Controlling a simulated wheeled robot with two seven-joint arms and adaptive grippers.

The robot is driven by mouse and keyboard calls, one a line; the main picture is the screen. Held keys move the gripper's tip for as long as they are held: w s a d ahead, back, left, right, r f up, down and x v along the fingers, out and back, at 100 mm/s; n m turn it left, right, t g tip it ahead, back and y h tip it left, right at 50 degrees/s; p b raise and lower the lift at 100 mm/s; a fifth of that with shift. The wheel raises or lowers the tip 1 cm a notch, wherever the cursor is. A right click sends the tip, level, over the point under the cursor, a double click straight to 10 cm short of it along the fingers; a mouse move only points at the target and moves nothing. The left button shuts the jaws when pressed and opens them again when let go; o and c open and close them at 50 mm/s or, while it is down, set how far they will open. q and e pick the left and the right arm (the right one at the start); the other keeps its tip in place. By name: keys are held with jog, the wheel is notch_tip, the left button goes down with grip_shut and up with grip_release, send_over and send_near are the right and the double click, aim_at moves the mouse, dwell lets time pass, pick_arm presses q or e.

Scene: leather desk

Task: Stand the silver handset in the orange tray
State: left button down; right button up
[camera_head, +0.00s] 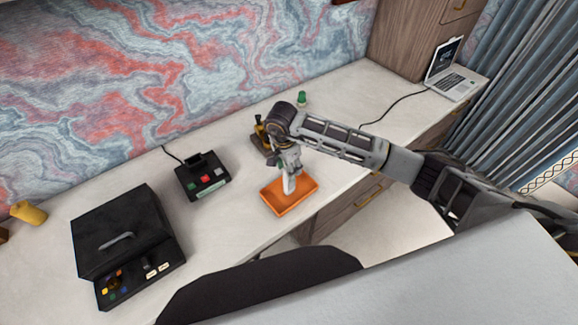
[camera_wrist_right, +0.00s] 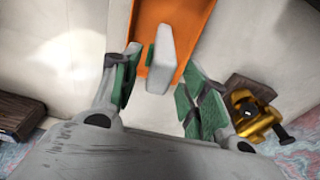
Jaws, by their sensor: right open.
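The silver handset (camera_head: 289,185) stands roughly upright in the orange tray (camera_head: 272,203), with its lower end at the tray floor. In the right wrist view the handset (camera_wrist_right: 162,58) shows pale against the orange tray (camera_wrist_right: 196,12). My right gripper (camera_head: 288,166) is just above the handset, pointing down. In the wrist view its green-padded fingers (camera_wrist_right: 162,70) are spread either side of the handset's near end, with gaps visible. Whether the handset leans is hard to tell. My left gripper is not in view.
A black device with coloured buttons (camera_head: 202,178) sits left of the tray. A brass-coloured object (camera_wrist_right: 252,112) is close beside my right gripper. A large black box (camera_head: 125,240), a green-topped item (camera_head: 302,98) and a laptop (camera_head: 452,80) stand farther off. The desk's front edge is near the tray.

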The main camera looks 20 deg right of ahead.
jog(key=shift+r, duration=0.1)
jog(key=shift+r, duration=0.15)
notch_tip(320, 180, up, 12)
jog(key=a+b, duration=0.1)
jog(key=b, duration=0.1)
jog(key=shift+s+a+f, duration=0.2)
jog(key=shift+s, duration=0.1)
dwell(0.3)
dwell(0.7)
